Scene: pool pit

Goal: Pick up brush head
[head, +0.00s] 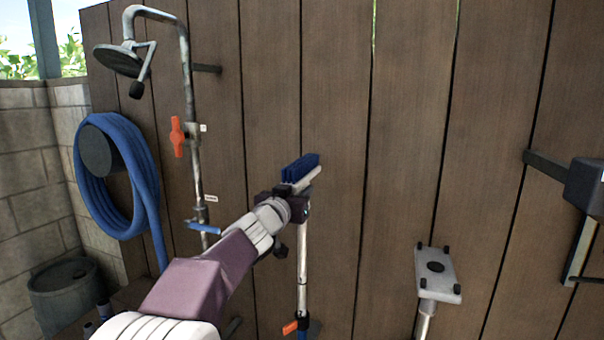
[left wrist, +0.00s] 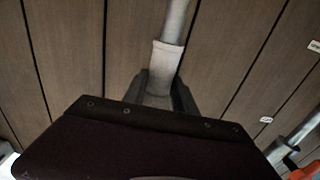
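The brush head (head: 302,168) has blue bristles facing up and a pale grey back. It sits tilted at the top of an upright grey pole (head: 302,250) in front of the fence. My left gripper (head: 288,200) is right at the brush head's underside, where it meets the pole. In the left wrist view, my left fingers (left wrist: 164,92) stand on either side of a pale grey socket (left wrist: 166,68) at the pole's end. Whether they press on it is not clear. The bristles are hidden in that view. My right gripper is not in view.
Another pole with a flat grey plate (head: 437,277) stands to the right. A shower pipe with a red valve (head: 177,137) and a coiled blue hose (head: 96,195) are on the left. A dark box (head: 584,187) juts out at the right edge. The wooden fence (head: 410,130) is close behind.

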